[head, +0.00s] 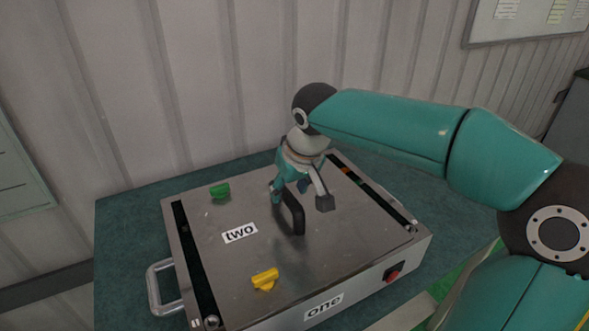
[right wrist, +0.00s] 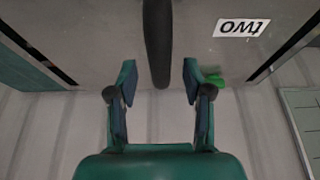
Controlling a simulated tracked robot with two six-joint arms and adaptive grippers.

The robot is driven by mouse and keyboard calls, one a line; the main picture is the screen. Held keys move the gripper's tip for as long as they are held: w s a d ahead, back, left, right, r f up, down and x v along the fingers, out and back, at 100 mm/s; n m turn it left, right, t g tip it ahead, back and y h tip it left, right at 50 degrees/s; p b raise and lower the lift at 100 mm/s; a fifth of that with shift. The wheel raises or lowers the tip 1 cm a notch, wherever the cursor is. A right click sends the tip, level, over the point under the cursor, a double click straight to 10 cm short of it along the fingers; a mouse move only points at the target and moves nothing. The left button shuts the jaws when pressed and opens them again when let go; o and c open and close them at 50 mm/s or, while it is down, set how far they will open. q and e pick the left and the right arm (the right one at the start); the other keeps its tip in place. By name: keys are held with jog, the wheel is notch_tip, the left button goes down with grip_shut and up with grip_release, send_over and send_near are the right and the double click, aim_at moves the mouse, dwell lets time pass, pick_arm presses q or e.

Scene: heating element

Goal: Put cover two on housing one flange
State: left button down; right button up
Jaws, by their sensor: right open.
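Cover two (head: 205,235) is a flat grey metal plate with a "two" label and a black upright handle (head: 296,212). It lies on top of housing one (head: 365,289), a metal box with a "one" label on its front. Dark open strips show along the left and right sides of the cover. My right gripper (head: 301,198) is open above the cover, its fingers on either side of the handle. In the right wrist view the handle (right wrist: 157,45) lies between and beyond the open fingertips, with no contact visible. My left gripper is not in view.
A green piece (head: 220,191) and a yellow piece (head: 265,279) are on the cover. The housing has a side handle (head: 160,290) and a red switch (head: 393,272). It stands on a teal table (head: 125,225) before a corrugated wall (head: 200,80).

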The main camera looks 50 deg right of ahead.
jog(key=v, duration=0.8)
jog(key=shift+s+a+r+p, duration=0.1)
jog(key=shift+r+p, duration=0.15)
jog(key=shift+p, duration=0.05)
jog(key=shift+s+r, duration=0.1)
